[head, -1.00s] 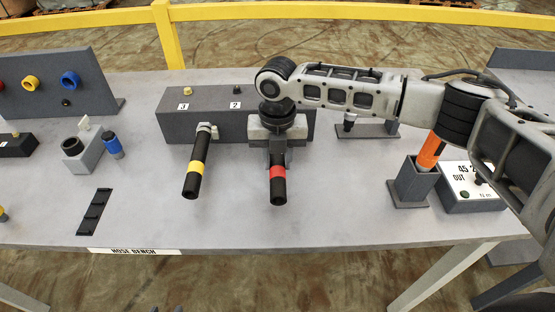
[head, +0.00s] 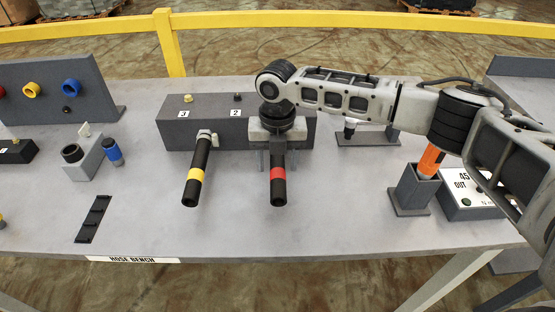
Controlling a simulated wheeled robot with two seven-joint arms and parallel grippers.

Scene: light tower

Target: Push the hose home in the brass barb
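A black hose with a red band (head: 278,174) points out toward the near side from the dark block (head: 190,132), to the right of the "2" label. My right gripper (head: 277,162) is over this hose from above, one finger on each side, with small gaps showing between fingers and hose. It looks open. The hose's far end and any brass barb there are hidden behind the gripper, so I cannot tell how deep it sits. A second black hose with a yellow band (head: 194,175) lies to the left, with a pale clamp (head: 206,136) near its far end. My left gripper is out of view.
An orange-handled tool (head: 430,162) stands in a grey holder (head: 411,192) beside a white-faced meter box (head: 465,190). At left are a panel (head: 50,100) with coloured rings, a grey block (head: 84,160) and a blue-banded cylinder (head: 113,153). The front middle bench is clear.

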